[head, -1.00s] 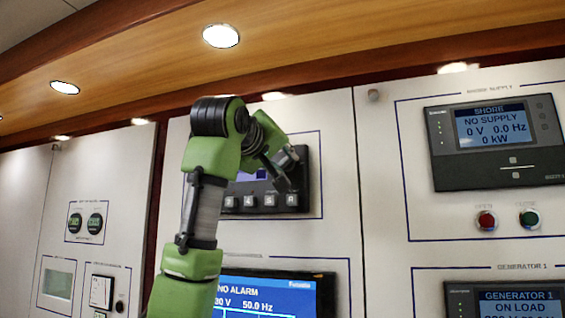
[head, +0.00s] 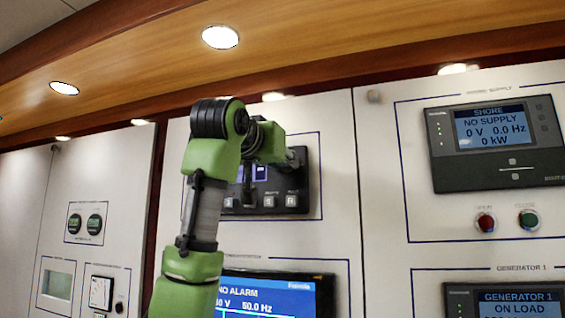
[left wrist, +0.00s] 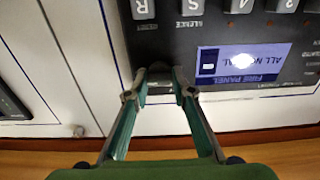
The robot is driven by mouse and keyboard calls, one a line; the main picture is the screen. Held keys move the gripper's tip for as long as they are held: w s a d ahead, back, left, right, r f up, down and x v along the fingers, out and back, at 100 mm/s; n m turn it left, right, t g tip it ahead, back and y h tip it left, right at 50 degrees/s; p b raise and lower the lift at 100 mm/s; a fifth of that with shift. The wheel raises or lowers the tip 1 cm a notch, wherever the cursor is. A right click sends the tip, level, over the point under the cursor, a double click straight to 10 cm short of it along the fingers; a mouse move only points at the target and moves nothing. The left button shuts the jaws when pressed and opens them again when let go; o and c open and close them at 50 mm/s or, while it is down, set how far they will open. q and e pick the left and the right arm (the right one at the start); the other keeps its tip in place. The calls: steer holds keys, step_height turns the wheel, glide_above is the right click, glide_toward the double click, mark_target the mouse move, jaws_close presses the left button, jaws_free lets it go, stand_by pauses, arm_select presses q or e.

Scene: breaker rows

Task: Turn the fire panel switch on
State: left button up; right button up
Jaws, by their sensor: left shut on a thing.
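The fire panel (head: 262,200) is a dark unit with lettered buttons on the upper wall. It shows upside down in the left wrist view, with its lit display (left wrist: 240,62) reading "FIRE PANEL ALL NORMAL". My left gripper (head: 297,158) reaches to the panel's upper right part in the head view. In the left wrist view the left gripper's fingertips (left wrist: 161,82) close in at the panel's edge, beside the display. They are shut on a small dark part there, seemingly the fire panel switch, mostly hidden between the fingers. My right gripper is not in view.
A shore supply panel (head: 495,178) is to the right, with a red button (head: 486,223) and a green button (head: 528,220) below it. A blue screen (head: 270,298) sits below the fire panel. A wooden ceiling trim (head: 330,60) runs above.

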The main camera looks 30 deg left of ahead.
arm_select(q)
steer(key=shift+w+f, duration=0.1)
steer(key=shift+f, duration=0.2)
steer(key=o, duration=1.1)
steer(key=shift+r, duration=0.15)
steer(key=shift+s, duration=0.2)
steer(key=v, duration=1.2)
steer(key=shift+w+d, duration=0.1)
steer(key=shift+w, duration=0.05)
